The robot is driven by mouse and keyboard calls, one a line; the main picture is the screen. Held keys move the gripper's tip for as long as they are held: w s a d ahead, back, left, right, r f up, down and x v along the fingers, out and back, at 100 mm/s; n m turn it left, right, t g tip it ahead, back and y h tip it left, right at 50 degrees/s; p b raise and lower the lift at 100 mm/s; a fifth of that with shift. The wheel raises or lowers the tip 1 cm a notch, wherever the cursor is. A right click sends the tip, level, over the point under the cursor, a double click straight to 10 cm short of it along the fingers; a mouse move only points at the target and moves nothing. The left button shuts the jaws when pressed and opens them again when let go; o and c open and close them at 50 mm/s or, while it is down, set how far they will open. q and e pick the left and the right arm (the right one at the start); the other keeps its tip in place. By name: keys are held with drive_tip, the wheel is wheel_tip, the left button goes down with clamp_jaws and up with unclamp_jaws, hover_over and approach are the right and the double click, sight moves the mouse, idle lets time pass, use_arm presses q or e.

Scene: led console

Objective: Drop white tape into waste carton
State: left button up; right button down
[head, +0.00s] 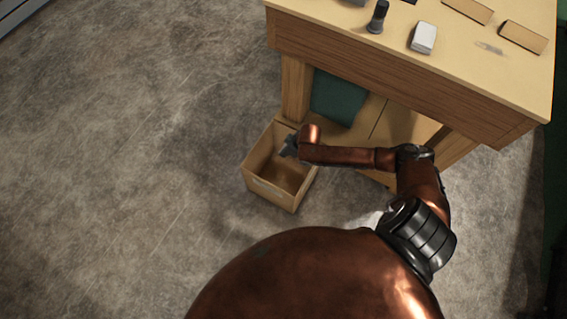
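The waste carton (272,191) is an open, tan box on the floor beside the workbench leg. My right arm reaches in from the right, and my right gripper (288,148) is over the carton's far part, pointing into it. The gripper is small and dark here, so I cannot tell whether its fingers are open or shut, or whether they hold anything. I cannot make out white tape in the gripper or in the visible part of the carton. My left gripper is not in view.
The wooden workbench (400,68) stands at the upper right. On it are a white block-like item (423,38), a dark upright item (378,17) and flat tan pieces (523,37). A dark green item (338,97) is under the top. The floor at left is clear.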

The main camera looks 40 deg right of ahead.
drive_tip(key=c, duration=2.1)
unclamp_jaws()
drive_tip(key=v, duration=1.2)
drive_tip(key=shift+s, duration=0.1)
